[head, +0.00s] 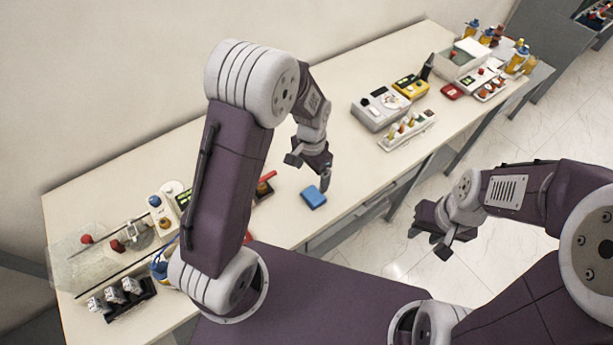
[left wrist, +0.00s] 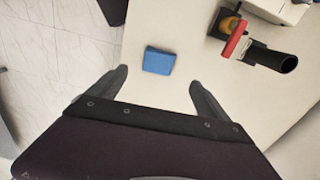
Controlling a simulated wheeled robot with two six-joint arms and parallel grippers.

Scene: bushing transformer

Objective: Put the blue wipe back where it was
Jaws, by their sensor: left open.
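The blue wipe (head: 313,197) lies flat on the cream table, near its front edge. It also shows in the left wrist view (left wrist: 159,60), ahead of and between my left fingertips, apart from both. My left gripper (head: 309,174) is open and empty above the table, just behind the wipe in the head view; its two fingers are spread in the left wrist view (left wrist: 157,80). My right gripper (head: 431,233) hangs over the floor in front of the table, away from the wipe; its jaws look apart with nothing between them.
A black tube-like tool with a red part (left wrist: 255,50) stands beside the wipe. Instruments (head: 390,101) and a rack of small bottles (head: 408,130) stand further right. Another device and a black rack (head: 128,297) are at the left.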

